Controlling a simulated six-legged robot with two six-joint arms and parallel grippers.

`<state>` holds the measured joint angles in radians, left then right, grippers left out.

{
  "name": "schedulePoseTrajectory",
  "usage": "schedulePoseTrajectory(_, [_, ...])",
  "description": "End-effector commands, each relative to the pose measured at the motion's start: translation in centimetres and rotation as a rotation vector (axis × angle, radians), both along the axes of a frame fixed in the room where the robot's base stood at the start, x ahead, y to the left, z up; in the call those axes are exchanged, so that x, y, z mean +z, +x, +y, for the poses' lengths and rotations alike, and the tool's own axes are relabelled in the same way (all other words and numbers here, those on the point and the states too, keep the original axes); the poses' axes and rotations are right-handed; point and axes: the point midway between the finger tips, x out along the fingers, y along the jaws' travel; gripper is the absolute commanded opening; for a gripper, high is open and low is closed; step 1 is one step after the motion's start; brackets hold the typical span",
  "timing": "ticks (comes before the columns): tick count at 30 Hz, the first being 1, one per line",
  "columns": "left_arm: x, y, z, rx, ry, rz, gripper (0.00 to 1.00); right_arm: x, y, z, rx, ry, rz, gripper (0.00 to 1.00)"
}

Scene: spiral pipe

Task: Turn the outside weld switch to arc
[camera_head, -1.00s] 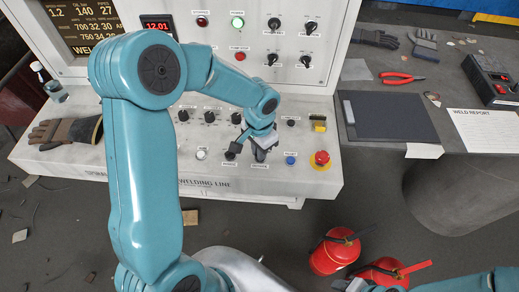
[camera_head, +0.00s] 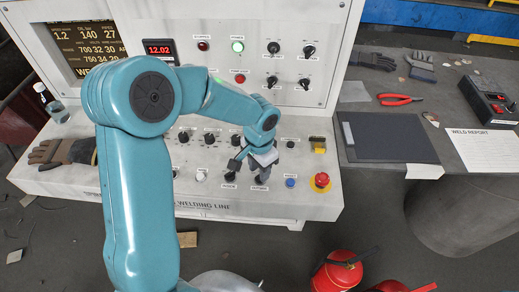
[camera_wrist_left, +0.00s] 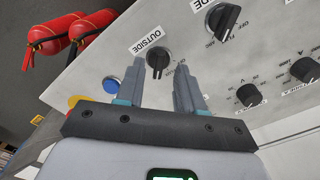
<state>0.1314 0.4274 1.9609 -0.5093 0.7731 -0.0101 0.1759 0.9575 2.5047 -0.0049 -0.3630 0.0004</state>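The outside weld switch (camera_wrist_left: 158,58) is a black rotary knob with a pale pointer line, beside the label OUTSIDE on the pale console. My left gripper (camera_wrist_left: 161,66) is open, with one finger to each side of this knob in the left wrist view. I cannot tell how deep the fingers reach around it or whether they touch it. In the head view my left gripper (camera_head: 262,162) is over the console's lower front and mostly hides the outside switch. A similar black knob (camera_wrist_left: 223,18) sits beside it, in the head view just left of the gripper (camera_head: 230,175).
A blue button (camera_head: 291,183) and a red emergency stop (camera_head: 321,181) on yellow sit right of the gripper. More black knobs (camera_head: 210,140) stand behind. A glove (camera_head: 62,152) lies at the console's left. Red extinguishers (camera_head: 337,270) stand on the floor in front.

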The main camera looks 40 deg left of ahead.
Motion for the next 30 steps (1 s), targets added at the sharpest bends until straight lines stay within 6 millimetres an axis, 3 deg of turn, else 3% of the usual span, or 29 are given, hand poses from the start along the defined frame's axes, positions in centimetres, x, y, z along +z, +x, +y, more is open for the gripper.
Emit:
schedulePoseTrajectory(9, [8.4,0.2,-0.1,0.0,-0.001,-0.01,0.37,-0.4,0.0,0.0,0.0,0.0,0.0,0.43])
schedulePoseTrajectory(15, [12.6,0.1,-0.1,-0.002,-0.001,-0.007,0.37,-0.4,0.0,0.0,0.0,0.0,0.0,0.43])
schedulePoseTrajectory(21, [14.4,0.0,-0.1,-0.001,0.0,-0.004,0.37,-0.4,0.0,0.0,0.0,0.0,0.0,0.43])
schedulePoseTrajectory(30, [14.5,0.0,-0.1,-0.001,-0.001,-0.003,0.37,-0.4,0.0,0.0,0.0,0.0,0.0,0.43])
